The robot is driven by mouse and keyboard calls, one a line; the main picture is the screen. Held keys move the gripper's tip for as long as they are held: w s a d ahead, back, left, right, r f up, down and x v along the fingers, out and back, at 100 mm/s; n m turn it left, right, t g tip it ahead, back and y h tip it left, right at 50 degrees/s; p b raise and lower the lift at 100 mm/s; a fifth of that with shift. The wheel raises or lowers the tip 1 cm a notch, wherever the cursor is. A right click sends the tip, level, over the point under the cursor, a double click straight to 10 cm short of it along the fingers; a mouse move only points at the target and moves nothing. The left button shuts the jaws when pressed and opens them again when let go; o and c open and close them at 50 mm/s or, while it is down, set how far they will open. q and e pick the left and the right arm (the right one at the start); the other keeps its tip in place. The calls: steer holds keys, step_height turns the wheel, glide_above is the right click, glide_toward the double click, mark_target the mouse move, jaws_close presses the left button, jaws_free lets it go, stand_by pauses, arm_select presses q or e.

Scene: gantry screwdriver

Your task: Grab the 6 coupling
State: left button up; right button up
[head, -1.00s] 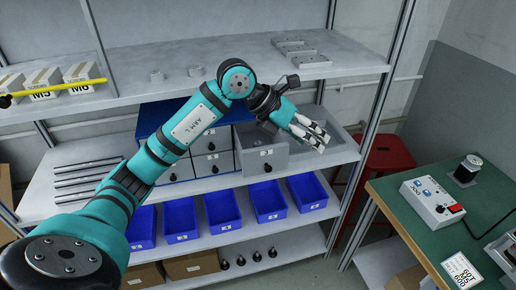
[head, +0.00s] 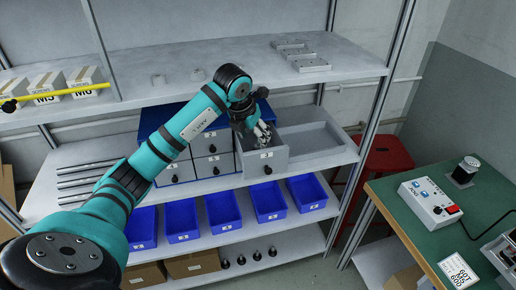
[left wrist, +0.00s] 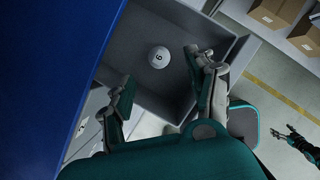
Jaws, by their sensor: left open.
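The 6 coupling (left wrist: 158,57) is a pale round piece marked "6", lying in a grey drawer (left wrist: 202,28) in the left wrist view. That drawer (head: 279,156) stands pulled out from the blue cabinet in the head view; the coupling is hidden there. My left gripper (head: 265,138) reaches down into the drawer's opening. In the left wrist view my left gripper (left wrist: 163,90) is open and empty, its fingers apart with the coupling beyond the gap, not touched. A dark shape at the right edge of that view looks like my right gripper (left wrist: 296,142); its jaws are unclear.
The blue cabinet (head: 148,118) has several closed drawers left of the open one. The upper shelf (head: 235,70) overhangs the work spot. Blue bins (head: 269,200) stand below.

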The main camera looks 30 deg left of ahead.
mark_target(257, 146)
arm_select(q)
steer(key=p+x, duration=0.1)
steer(key=x, duration=0.5)
steer(key=shift+w+f, duration=0.15)
jaws_close()
